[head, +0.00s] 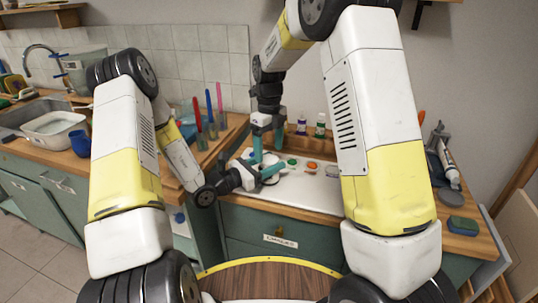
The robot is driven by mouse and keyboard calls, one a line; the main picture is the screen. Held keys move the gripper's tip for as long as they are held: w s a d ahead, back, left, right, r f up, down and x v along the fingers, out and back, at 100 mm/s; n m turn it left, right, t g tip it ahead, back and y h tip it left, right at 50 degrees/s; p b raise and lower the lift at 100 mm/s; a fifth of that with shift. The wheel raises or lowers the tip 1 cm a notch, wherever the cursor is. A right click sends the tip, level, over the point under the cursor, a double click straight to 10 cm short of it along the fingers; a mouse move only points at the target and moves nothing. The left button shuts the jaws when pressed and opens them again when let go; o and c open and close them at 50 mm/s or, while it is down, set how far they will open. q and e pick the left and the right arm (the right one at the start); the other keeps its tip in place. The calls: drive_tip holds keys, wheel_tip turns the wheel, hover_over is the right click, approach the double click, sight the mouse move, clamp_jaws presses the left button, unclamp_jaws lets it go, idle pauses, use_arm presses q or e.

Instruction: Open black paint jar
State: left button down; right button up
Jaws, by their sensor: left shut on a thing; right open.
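The white tray (310,190) on the counter carries small paint jars, among them a green one (292,163) and an orange one (311,166). My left gripper (271,171), with teal fingers, reaches in from the left over the tray's left part. It is shut on a small jar, taken to be the black paint jar, which is mostly hidden by the fingers. My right gripper (268,148) comes down from above just behind the left one. It is open, with its teal fingers apart on either side above the jar's place. Whether it touches the lid cannot be told.
Two small bottles (320,126) stand behind the tray. Tall brushes or tubes (209,105) stand to its left. A sink with a white basin (55,124) and a blue mug (80,142) is at far left. A tube (449,163) and a sponge (463,225) lie right.

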use_arm(q)
drive_tip(key=shift+c, duration=2.2)
unclamp_jaws()
